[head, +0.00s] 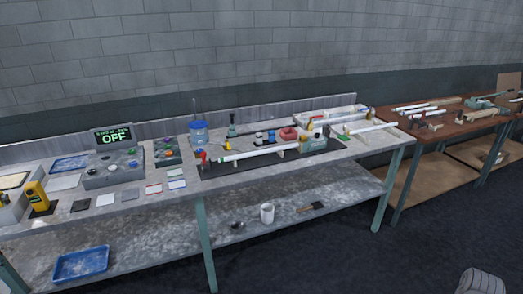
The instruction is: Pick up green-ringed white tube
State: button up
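A white tube (371,128) lies near the right end of the grey workbench, with a small green patch by its left part. I cannot tell whether that patch is a ring around it. Another long white tube (258,155) lies across a dark mat in a fixture with a green-grey block (315,144) at its right. More white tubes (412,108) lie on the brown table to the right, too small to show any ring. My gripper is not in view.
A lower shelf holds a white cup (267,213) and a blue tray (81,264). Dark floor (330,265) lies open in front.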

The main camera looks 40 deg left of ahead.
aim_at(236, 157)
jog(key=u, duration=0.05)
jog(key=i, duration=0.9)
jog(key=u, duration=0.65)
jog(key=i, duration=0.55)
jog(key=u, duration=0.75)
jog(key=i, duration=0.55)
jog(key=u, duration=0.4)
jog(key=k, duration=0.9)
jog(key=u, duration=0.15)
